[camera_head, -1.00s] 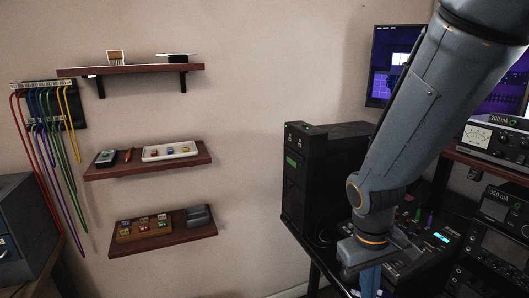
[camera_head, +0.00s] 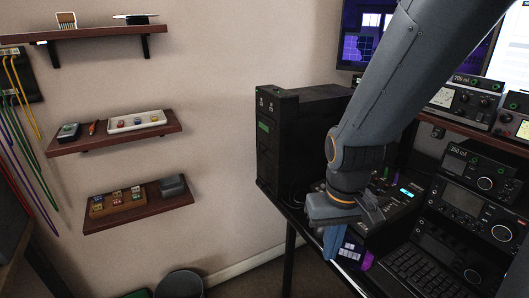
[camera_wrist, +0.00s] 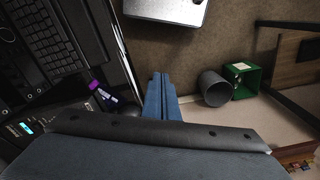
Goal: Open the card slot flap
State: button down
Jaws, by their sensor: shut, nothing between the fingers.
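My gripper (camera_head: 332,243) hangs at the end of my arm in the head view, in front of the desk's near edge, pointing down. In the wrist view its two blue fingers (camera_wrist: 160,97) lie together, with nothing between them. A black console (camera_head: 385,208) with a small lit cyan display lies on the desk behind and right of the gripper. Its lit display also shows at the lower left of the wrist view (camera_wrist: 24,128). I cannot pick out the card slot flap in either view. My arm and gripper hide part of the console and desk.
A tall black cabinet (camera_head: 300,140) stands left of my arm. A keyboard (camera_head: 420,268) and stacked radio units (camera_head: 470,205) are to the right. A grey bin (camera_wrist: 213,88) and green box (camera_wrist: 241,80) stand on the floor. Wall shelves (camera_head: 137,208) are at left.

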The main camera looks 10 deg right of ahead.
aim_at(264, 150)
jog(key=k, duration=1.2)
jog(key=u, duration=0.95)
jog(key=i, duration=0.6)
jog(key=u, duration=0.6)
jog(key=i, duration=0.65)
jog(key=z, duration=0.85)
jog(key=i, duration=0.6)
jog(key=z, duration=0.6)
